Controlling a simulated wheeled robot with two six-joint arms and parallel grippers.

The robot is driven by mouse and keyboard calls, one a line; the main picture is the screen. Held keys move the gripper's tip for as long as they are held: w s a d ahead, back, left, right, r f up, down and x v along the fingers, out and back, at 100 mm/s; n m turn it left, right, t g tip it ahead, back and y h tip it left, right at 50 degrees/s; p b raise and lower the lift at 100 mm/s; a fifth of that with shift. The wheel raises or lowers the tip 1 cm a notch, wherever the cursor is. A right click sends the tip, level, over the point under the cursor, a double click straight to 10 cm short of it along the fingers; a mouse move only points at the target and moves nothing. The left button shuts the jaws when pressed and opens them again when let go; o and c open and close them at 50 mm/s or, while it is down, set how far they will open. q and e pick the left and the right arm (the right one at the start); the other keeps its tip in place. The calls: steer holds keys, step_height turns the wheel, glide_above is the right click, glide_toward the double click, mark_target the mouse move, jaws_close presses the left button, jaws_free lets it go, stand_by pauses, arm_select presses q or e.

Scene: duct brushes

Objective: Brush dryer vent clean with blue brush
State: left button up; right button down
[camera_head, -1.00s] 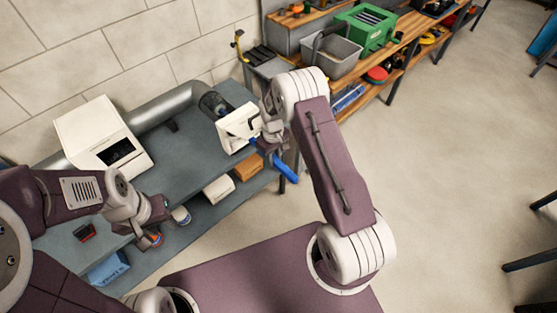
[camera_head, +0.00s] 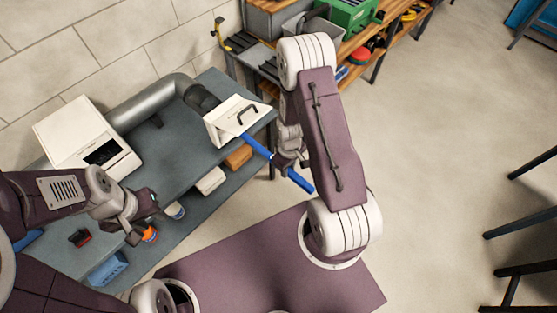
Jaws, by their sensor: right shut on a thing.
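A blue brush (camera_head: 259,147) slants from the front of the white dryer vent box (camera_head: 222,129) down to the right. My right gripper (camera_head: 283,160) is shut on its handle, whose free end sticks out below. The brush's upper end meets the vent front; its bristles are not visible, and I cannot tell how far in it reaches. The vent box has a black handle on top and joins a dark pipe collar (camera_head: 201,98). My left gripper (camera_head: 142,221) hangs over the bench's front edge, apart from the brush; its finger gap is unclear.
A grey duct (camera_head: 145,105) links the vent to a white machine (camera_head: 88,140) on the grey bench (camera_head: 185,150). White and orange boxes (camera_head: 238,157) sit on the lower shelf. A wooden bench with bins stands behind right. Open floor lies right.

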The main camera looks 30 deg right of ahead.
steer(key=s+d, duration=0.1)
steer(key=s, duration=0.2)
steer(key=s+d, duration=0.1)
steer(key=s, duration=0.2)
steer(key=s+d+b, duration=0.1)
steer(key=s, duration=0.2)
steer(key=shift+s+d, duration=0.3)
steer(key=s+d+p, duration=0.2)
steer(key=s+p, duration=0.2)
steer(key=s, duration=0.2)
steer(key=shift+s+d+p, duration=0.15)
steer(key=shift+d+p, duration=0.05)
steer(key=shift+p, duration=0.2)
